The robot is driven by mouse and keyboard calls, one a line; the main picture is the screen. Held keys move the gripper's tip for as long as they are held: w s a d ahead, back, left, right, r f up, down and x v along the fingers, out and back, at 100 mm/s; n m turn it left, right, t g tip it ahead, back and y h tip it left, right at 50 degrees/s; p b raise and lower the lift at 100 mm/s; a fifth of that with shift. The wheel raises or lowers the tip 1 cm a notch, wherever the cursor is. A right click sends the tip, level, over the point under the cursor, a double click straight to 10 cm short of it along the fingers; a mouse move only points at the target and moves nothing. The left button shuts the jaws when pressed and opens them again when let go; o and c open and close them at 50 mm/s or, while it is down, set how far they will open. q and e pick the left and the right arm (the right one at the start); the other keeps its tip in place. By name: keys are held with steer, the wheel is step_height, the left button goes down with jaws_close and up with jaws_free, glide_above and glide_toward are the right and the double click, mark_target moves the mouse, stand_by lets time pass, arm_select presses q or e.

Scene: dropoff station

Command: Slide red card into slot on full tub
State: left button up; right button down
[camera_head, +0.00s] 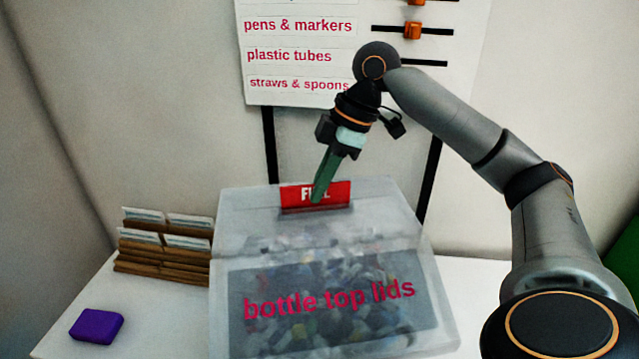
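The red card (294,197) stands upright at the top rear of the translucent tub (235,235), in or right at a dark slot strip (318,210). White lettering on it is partly covered by my gripper. The tub carries a dark label reading "bottle top lids" and holds many small lids. My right gripper (318,196) reaches down from above, its green fingers in front of the card. The fingers look close together; whether they pinch the card is unclear. My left gripper is out of view.
A wooden rack (160,262) with white cards stands left of the tub. A purple block (96,326) lies on the white table (150,335) at front left. A sign board (300,92) with orange sliders is behind the tub.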

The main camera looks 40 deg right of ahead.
steer(key=shift+f, duration=0.2)
steer(key=c, duration=1)
jaws_free()
steer(key=shift+o, duration=0.2)
steer(key=shift+r, duration=0.1)
steer(key=p+v, duration=0.3)
steer(key=v, duration=0.9)
steer(key=shift+r, duration=0.2)
